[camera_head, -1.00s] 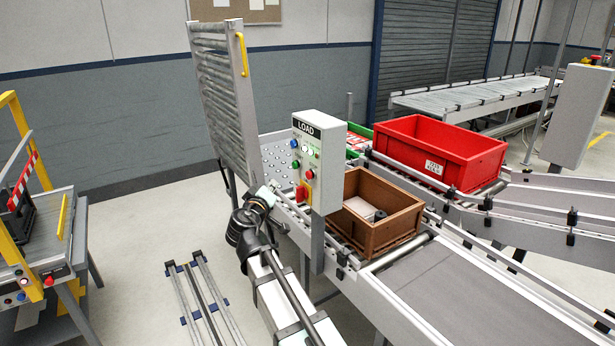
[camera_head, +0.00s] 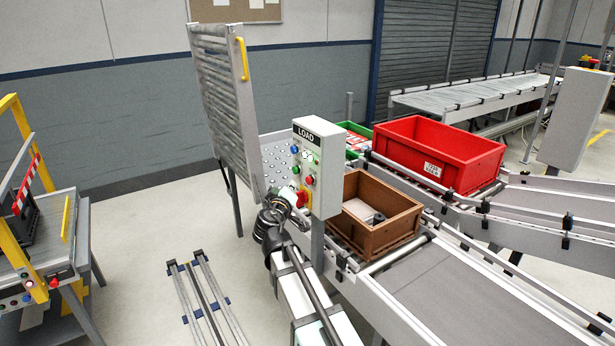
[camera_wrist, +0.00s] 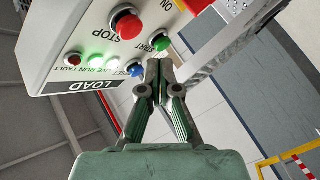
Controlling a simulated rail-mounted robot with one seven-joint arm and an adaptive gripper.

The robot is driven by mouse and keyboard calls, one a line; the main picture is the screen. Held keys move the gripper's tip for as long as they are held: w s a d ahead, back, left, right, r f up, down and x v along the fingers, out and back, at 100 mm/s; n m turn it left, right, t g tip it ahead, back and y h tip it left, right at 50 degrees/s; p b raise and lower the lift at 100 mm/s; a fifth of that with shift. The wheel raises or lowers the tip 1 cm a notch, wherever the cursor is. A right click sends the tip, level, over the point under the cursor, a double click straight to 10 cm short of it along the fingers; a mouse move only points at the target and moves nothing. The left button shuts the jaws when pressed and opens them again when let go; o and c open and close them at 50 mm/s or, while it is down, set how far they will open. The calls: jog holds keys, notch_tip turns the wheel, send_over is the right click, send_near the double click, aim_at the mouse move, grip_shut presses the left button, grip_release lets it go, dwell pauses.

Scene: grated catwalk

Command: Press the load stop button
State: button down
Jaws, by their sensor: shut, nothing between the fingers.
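The grey LOAD control box (camera_head: 327,175) stands on a post beside the conveyor. Its red STOP button (camera_head: 309,180) is at the lower right of the button group and stays visible. In the wrist view the panel appears upside down, with the red STOP button (camera_wrist: 126,22), green START button (camera_wrist: 160,42) and blue RESET button (camera_wrist: 135,69). My gripper (camera_wrist: 157,66) is shut and empty. Its tips appear beside the blue and green buttons, apart from STOP in the picture; contact cannot be told. In the head view my gripper (camera_head: 297,200) is low at the box's left side.
A red and yellow rotary switch (camera_head: 301,196) sits below STOP, partly covered by my gripper. A brown crate (camera_head: 380,235) and a red crate (camera_head: 455,160) stand on the conveyors behind the box. A roller gate (camera_head: 222,95) rises at the left.

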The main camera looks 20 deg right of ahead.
aim_at(309, 181)
jog(key=shift+w+d+b, duration=0.15)
jog(key=shift+w+d, duration=0.1)
jog(key=shift+d, duration=0.35)
jog(key=shift+w+d+b, duration=0.15)
jog(key=shift+w+d, duration=0.05)
jog(key=shift+d, duration=0.4)
jog(key=shift+d+f, duration=0.1)
jog(key=shift+d, duration=0.05)
dwell(0.6)
jog(key=shift+w+d+b, duration=0.1)
jog(key=shift+d+b, duration=0.2)
jog(key=shift+b, duration=0.05)
jog(key=shift+w+d, duration=0.3)
jog(key=shift+d, duration=0.45)
dwell(1.0)
jog(key=shift+a, duration=0.1)
jog(key=shift+s+a+b, duration=0.2)
jog(key=shift+a+b, duration=0.25)
jog(key=shift+a, duration=0.1)
jog(key=shift+s+a+b, duration=0.2)
jog(key=shift+a+b, duration=0.2)
jog(key=shift+a, duration=0.1)
jog(key=shift+a, duration=0.1)
